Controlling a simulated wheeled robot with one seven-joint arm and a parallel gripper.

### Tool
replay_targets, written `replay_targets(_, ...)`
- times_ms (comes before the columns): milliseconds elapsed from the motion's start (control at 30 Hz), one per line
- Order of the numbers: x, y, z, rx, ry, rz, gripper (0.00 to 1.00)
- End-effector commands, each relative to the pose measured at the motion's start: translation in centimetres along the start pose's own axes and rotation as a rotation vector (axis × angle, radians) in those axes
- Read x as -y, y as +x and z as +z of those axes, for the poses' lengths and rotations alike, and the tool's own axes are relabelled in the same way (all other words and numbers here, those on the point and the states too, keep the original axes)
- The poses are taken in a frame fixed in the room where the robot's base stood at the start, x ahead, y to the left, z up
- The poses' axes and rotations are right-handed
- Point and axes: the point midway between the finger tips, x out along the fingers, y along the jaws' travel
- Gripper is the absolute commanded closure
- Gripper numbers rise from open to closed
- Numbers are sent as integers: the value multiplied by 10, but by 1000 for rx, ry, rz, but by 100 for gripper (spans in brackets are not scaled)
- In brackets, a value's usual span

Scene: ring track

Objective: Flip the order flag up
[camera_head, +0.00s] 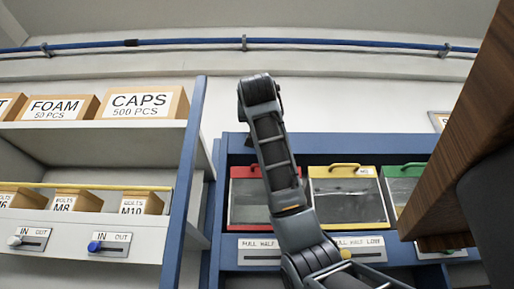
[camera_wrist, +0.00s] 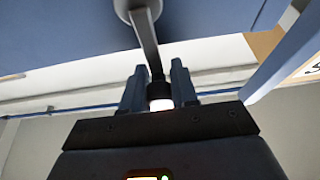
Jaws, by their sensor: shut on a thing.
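A thin grey lever (camera_wrist: 147,42), which looks like the arm of the order flag, hangs from a round grey pivot on a blue panel at the top of the wrist view. Its lower end has a dark collar and a pale, lit tip (camera_wrist: 160,104). My gripper (camera_wrist: 157,82) has its two grey-blue fingers on either side of this lower end and is shut on it. In the head view my arm reaches up in front of the bins; my gripper and the flag cannot be made out there.
A blue-framed shelf (camera_head: 190,160) with labelled boxes stands at left. A blue rack holds a red-framed bin (camera_head: 251,172), a yellow-framed bin (camera_head: 345,170) and a green-framed bin (camera_head: 404,170). A brown wooden piece (camera_head: 470,130) fills the right side. A blue pipe (camera_head: 200,42) runs along the wall.

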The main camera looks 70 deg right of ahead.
Motion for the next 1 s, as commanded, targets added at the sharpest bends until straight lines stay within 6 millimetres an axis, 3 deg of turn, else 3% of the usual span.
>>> replay_targets(267, 1, 0, 0, -1, 1, -2, 50)
replay_targets(567, 1, -5, 1, -1, 1, -2, 50)
replay_targets(1000, 1, -69, 1, -3, 3, -3, 50)
